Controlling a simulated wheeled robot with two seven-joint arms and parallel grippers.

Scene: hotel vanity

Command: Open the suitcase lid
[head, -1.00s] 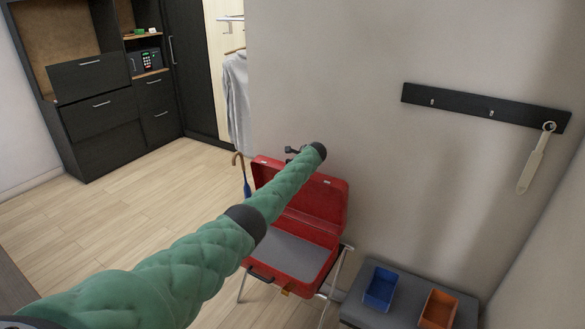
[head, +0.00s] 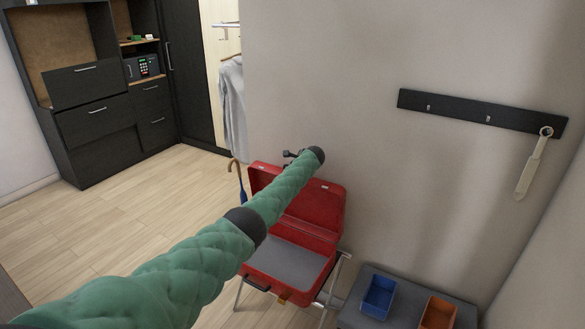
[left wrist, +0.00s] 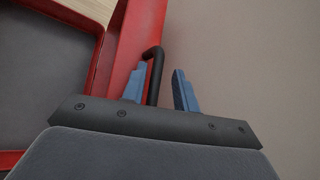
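The red suitcase (head: 318,205) rests on a folding stand with its lid raised, leaning back near the wall. Its grey inside (head: 290,262) is exposed, and a dark handle (head: 257,284) is on its front. My left arm crosses in front and hides part of the lid; a small dark part of my left gripper (head: 293,153) shows by the lid's top edge. In the left wrist view my left gripper (left wrist: 160,84) has its two blue fingers apart. A curved black bar (left wrist: 154,66) shows between them beside the red lid (left wrist: 140,35); I cannot tell whether they touch it. My right gripper is not in view.
A dark bench (head: 405,287) with a blue bin (head: 378,297) and an orange bin (head: 438,312) stands right of the suitcase. A hook rail (head: 480,111) is on the wall. A cane (head: 236,172) is left of the lid. Floor at left is clear.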

